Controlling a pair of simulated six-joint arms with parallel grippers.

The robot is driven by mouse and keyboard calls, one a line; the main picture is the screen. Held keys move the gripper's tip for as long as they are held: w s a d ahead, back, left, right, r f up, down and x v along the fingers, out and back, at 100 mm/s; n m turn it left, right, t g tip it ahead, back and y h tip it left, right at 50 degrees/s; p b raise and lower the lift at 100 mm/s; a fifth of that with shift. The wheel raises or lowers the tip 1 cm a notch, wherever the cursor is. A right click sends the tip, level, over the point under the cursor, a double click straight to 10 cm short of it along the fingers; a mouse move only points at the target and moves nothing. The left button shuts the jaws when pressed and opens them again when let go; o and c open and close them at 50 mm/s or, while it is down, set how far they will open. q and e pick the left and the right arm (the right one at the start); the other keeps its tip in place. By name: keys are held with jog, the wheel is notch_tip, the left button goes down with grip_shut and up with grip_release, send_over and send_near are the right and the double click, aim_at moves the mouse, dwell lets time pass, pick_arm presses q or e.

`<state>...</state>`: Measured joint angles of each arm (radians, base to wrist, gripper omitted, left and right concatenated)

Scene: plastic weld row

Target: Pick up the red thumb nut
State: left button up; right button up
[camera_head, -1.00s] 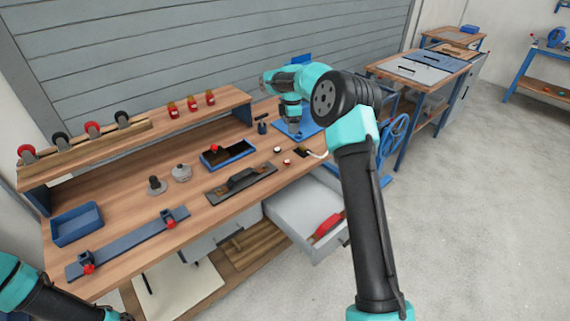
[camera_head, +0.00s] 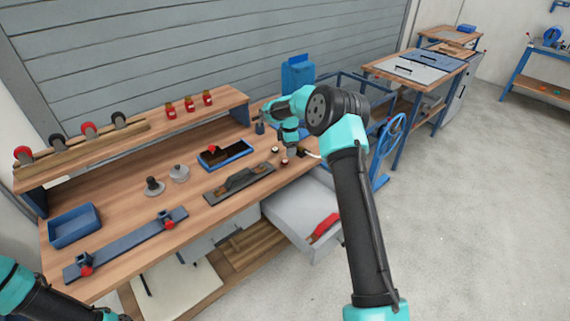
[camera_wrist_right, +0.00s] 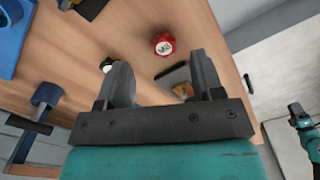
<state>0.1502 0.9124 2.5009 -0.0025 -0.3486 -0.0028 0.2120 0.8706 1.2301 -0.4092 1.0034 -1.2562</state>
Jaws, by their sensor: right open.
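The red thumb nut (camera_wrist_right: 163,43), round with a pale top marked "M8", stands on the wooden bench in the right wrist view, just beyond my fingertips. In the head view a small red and white piece (camera_head: 284,162), which looks like the same nut, sits near the bench's front right edge. My right gripper (camera_head: 291,153) is above and close to it, pointing down. In the wrist view the right gripper (camera_wrist_right: 161,72) is open, its jaws apart, and holds nothing. Only part of my left arm shows at the bottom left; its gripper is out of view.
A black and white round piece (camera_wrist_right: 107,66) is by the left finger. A blue tray (camera_head: 226,154) and a grey float (camera_head: 240,184) lie to the left. An open drawer (camera_head: 300,213) juts out below the bench edge. A shelf (camera_head: 140,130) runs along the back.

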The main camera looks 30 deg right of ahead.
aim_at(285, 163)
jog(key=shift+f, duration=0.55)
jog(key=shift+f, duration=0.1)
jog(key=shift+a+f, duration=0.15)
jog(key=shift+f, duration=1.1)
jog(key=shift+a+f, duration=0.1)
jog(key=shift+f, duration=1.15)
jog(key=shift+c, duration=0.4)
jog(key=c, duration=0.9)
jog(key=shift+o, duration=0.2)
